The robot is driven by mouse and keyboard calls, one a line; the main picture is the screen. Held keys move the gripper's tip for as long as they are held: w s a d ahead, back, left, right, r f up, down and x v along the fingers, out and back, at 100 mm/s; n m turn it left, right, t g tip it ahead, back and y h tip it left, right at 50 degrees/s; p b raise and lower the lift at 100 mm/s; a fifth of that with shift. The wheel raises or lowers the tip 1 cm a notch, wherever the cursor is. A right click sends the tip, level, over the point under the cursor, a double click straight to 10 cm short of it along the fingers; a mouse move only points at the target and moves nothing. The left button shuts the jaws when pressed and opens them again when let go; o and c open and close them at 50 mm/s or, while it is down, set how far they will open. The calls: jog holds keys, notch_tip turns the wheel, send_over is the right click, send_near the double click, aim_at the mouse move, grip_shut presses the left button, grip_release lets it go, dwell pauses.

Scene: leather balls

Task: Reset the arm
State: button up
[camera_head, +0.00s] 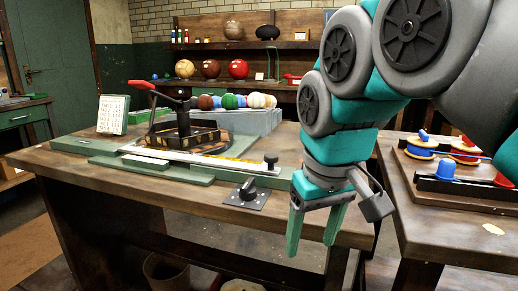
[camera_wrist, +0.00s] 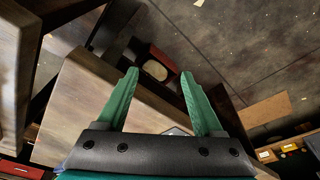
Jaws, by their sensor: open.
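My gripper (camera_head: 314,232) hangs from my teal and grey arm, fingers pointing down, at the front right edge of the wooden workbench (camera_head: 210,193) in the head view. Its two green fingers are spread apart with nothing between them. In the wrist view my gripper (camera_wrist: 158,88) is also open and empty. Below it there I see a bench edge and the dark floor. My arm covers part of the back shelf and the gap between the two benches.
The bench carries a press with a red handle (camera_head: 142,85), a small black metal fixture (camera_head: 246,194), a card stand (camera_head: 113,114) and a tray of coloured balls (camera_head: 237,101). A second table (camera_head: 440,215) on the right holds reels. A bin (camera_head: 166,270) stands underneath the bench.

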jog(key=s+d+f+m+g, duration=0.2)
jog(key=s+d+f, duration=0.1)
jog(key=s+f, duration=0.5)
jog(key=s+d+f+m+g, duration=0.1)
jog(key=s+d+f, duration=0.3)
jog(key=f, duration=1.1)
jog(key=s+g, duration=0.1)
jog(key=s, duration=0.2)
jog(key=shift+s+f+m+h, duration=0.3)
jog(key=shift+s+m, duration=0.1)
